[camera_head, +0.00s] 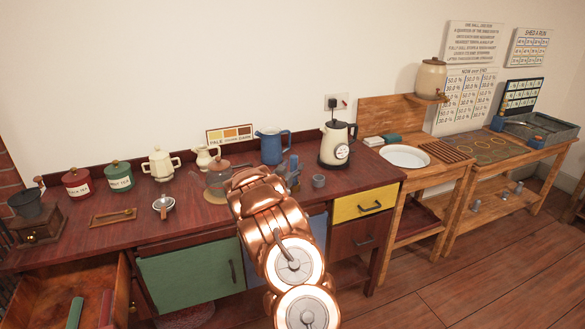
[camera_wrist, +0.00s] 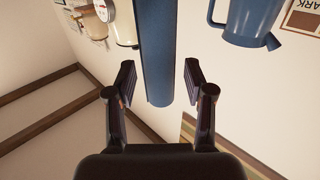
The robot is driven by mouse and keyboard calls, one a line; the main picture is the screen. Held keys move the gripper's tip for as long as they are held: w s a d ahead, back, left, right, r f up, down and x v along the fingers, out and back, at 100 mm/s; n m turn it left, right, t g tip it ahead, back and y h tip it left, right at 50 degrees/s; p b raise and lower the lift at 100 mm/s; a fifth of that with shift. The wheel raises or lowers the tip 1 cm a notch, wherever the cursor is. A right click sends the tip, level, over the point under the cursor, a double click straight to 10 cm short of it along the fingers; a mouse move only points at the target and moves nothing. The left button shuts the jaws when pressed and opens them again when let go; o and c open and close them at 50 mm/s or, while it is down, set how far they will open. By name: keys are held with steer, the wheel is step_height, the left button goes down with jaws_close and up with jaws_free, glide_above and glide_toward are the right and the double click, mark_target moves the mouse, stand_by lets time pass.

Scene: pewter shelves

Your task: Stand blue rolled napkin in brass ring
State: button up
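The blue rolled napkin (camera_wrist: 157,50) is a long blue cylinder in the wrist view, running from the top edge down to between my fingers. My gripper (camera_wrist: 161,82) is open, with a finger on each side of the napkin's end and a visible gap on both sides. I cannot tell how deep between the fingers the napkin is. In the head view a small blue upright shape (camera_head: 294,162), probably the napkin, shows by the end of my copper arm, which hides part of the counter. I cannot make out the brass ring in either view.
A blue jug (camera_head: 272,146) and a cream kettle (camera_head: 336,146) stand behind my gripper. A small grey cup (camera_head: 318,181) is to its right, a glass teapot (camera_head: 218,180) to its left. An open drawer (camera_head: 75,290) juts out at the lower left. The front right counter is fairly clear.

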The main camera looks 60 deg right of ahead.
stand_by(0.3)
steer(key=shift+v, duration=0.85)
steer(key=v, duration=1)
steer(key=shift+a, duration=0.2)
